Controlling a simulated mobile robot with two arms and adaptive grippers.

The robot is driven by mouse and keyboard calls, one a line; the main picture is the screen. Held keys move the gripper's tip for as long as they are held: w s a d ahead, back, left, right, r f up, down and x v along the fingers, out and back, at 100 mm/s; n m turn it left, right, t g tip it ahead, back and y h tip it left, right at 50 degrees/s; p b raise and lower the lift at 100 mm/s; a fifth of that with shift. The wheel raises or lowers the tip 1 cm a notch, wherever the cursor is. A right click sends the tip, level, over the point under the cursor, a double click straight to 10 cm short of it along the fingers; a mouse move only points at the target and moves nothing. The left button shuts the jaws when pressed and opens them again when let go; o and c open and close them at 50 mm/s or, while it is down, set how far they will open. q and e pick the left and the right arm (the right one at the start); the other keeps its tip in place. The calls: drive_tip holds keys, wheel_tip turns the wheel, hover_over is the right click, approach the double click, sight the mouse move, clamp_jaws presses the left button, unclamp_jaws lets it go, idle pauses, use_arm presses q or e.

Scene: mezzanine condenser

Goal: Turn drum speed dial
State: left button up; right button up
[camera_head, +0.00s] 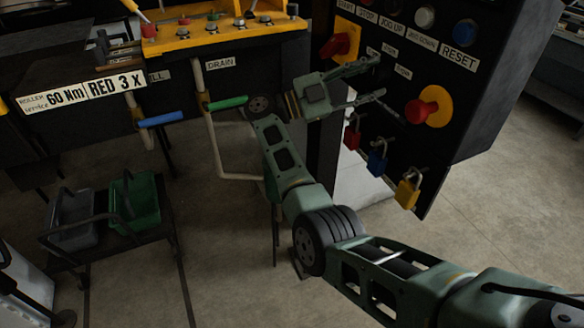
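The black control panel (470,110) stands at the upper right with labelled buttons. My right gripper (379,78) is in front of its left part, with two fingers spread apart and pointing right toward the panel face. Nothing shows between the fingers. I cannot make out the drum speed dial; small labels near the fingertips are too small to read, and the dark area there is partly covered by the gripper. A red rotary handle on a yellow plate (341,46) is just above the gripper. My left gripper is not in view.
A red emergency button on a yellow disc (428,106) is right of the fingertips. Red (352,132), blue (377,163) and yellow (408,189) padlocks hang below. A yellow tray (226,42), blue (160,119) and green (228,103) handles, and a cart (110,245) are left.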

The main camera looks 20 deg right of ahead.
drive_tip(key=f+b+v, duration=0.1)
drive_tip(key=b+v, duration=0.4)
drive_tip(key=v, duration=0.3)
drive_tip(key=w+a+f+n+t+y+p, duration=0.1)
drive_tip(key=w+a+f+n+t+y, duration=0.1)
drive_tip(key=f+n+t+y, duration=0.2)
drive_tip(key=w+a+f+n+t+y+p, duration=0.1)
drive_tip(key=w+a+f+n+t+y, duration=0.1)
drive_tip(key=f+n+t, duration=0.9)
drive_tip(key=w+a+f+n+t+y+p, duration=0.1)
drive_tip(key=w+f+n+t+y, duration=0.3)
drive_tip(key=f, duration=1.1)
drive_tip(key=a+n+t+y, duration=0.1)
drive_tip(key=n+t+y, duration=0.1)
drive_tip(key=n+t, duration=0.2)
drive_tip(key=shift+a+f+n+y, duration=0.25)
drive_tip(key=shift+n+y, duration=0.15)
drive_tip(key=shift+n, duration=0.4)
drive_tip(key=shift+f, duration=0.1)
